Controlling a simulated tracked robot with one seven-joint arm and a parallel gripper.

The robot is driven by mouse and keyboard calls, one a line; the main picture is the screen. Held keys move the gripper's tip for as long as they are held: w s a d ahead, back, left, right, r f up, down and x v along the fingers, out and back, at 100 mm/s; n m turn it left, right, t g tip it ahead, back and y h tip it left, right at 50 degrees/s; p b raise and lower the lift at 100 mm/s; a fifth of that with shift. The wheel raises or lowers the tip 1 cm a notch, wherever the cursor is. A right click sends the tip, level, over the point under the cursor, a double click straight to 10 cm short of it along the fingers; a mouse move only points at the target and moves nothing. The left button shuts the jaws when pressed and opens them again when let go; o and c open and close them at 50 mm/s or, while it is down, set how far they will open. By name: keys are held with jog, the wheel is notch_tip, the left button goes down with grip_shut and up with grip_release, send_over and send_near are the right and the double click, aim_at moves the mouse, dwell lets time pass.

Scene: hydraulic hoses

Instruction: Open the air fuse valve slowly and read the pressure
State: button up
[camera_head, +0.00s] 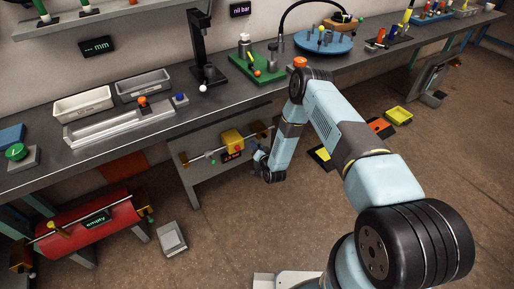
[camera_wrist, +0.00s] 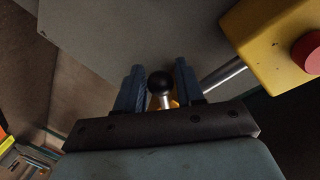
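In the wrist view a black ball knob (camera_wrist: 161,83) on a pale metal stem stands between the two blue fingers of my gripper (camera_wrist: 160,82). A bit of brass shows at the stem's base. The fingers are apart, with narrow gaps beside the knob; contact is not clear. In the head view my gripper (camera_head: 262,155) is low in front of the bench, at the right end of a metal pipe (camera_head: 204,154) with brass fittings. The knob is hidden there. A dark display (camera_head: 241,9) on the wall reads "nil bar".
A red tank (camera_head: 90,228) marked "empty" stands at the left. The workbench (camera_head: 140,150) holds trays and tools. The floor (camera_head: 215,235) in front is mostly clear.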

jog(key=shift+o, duration=1)
jog(key=shift+s+a, duration=0.1)
jog(key=shift+s, duration=0.1)
jog(key=v, duration=1.3)
jog(key=shift+s+d, duration=0.2)
